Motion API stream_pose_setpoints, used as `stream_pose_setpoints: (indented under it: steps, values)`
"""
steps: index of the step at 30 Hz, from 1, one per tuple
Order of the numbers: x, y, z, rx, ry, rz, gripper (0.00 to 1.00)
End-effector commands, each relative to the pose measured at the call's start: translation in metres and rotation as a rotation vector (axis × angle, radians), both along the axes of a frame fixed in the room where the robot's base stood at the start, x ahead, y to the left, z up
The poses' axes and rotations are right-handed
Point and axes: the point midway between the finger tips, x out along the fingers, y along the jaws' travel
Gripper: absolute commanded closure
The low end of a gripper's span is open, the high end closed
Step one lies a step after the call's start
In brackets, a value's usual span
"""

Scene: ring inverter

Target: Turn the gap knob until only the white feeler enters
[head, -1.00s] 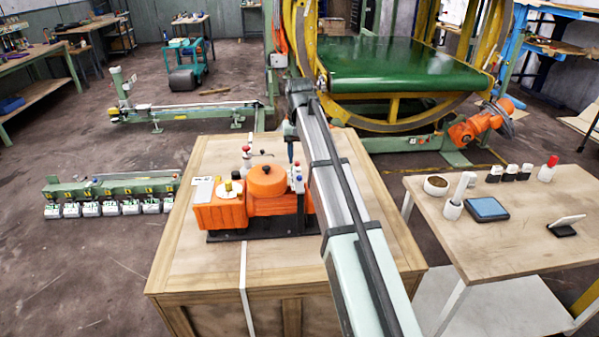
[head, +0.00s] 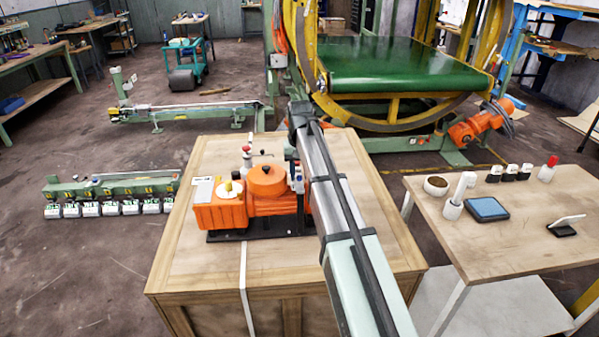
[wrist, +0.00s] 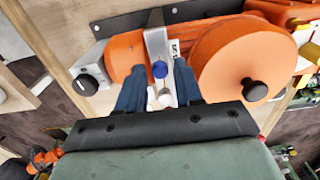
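The orange machine (head: 235,205) stands on a black base on the wooden crate. In the wrist view a pale metal bracket (wrist: 157,45) stands beside its round drum (wrist: 238,60), with a blue ball-like tip (wrist: 159,69) and a white tip (wrist: 165,100) in front. My gripper (wrist: 158,72) is open, its two blue fingers spread on either side of the bracket and tips; contact cannot be told. I cannot tell which part is the gap knob or which tip is the white feeler.
The crate top (head: 280,262) has bare room in front of the machine. A black knob (wrist: 255,89) sticks out from the drum to the right of my fingers. A side table (head: 520,240) with small items stands at the right.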

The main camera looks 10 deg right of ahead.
Motion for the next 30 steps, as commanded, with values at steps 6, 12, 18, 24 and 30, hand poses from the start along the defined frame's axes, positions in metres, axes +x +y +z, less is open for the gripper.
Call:
stream_pose_setpoints:
  steps: [6, 12, 18, 24, 30]
  values:
    - [0.0, 0.0, 0.0, 0.0, 0.0, 0.0, 0.86]
    - [0.0, 0.0, 0.0, 0.0, 0.0, 0.0, 1.0]
    - [0.0, 0.0, 0.0, 0.0, 0.0, 0.0, 1.0]
    - [0.0, 0.0, 0.002, 0.0, 0.0, 0.0, 1.0]
    - [0.0, 0.0, 0.011, 0.0, 0.001, 0.0, 1.0]
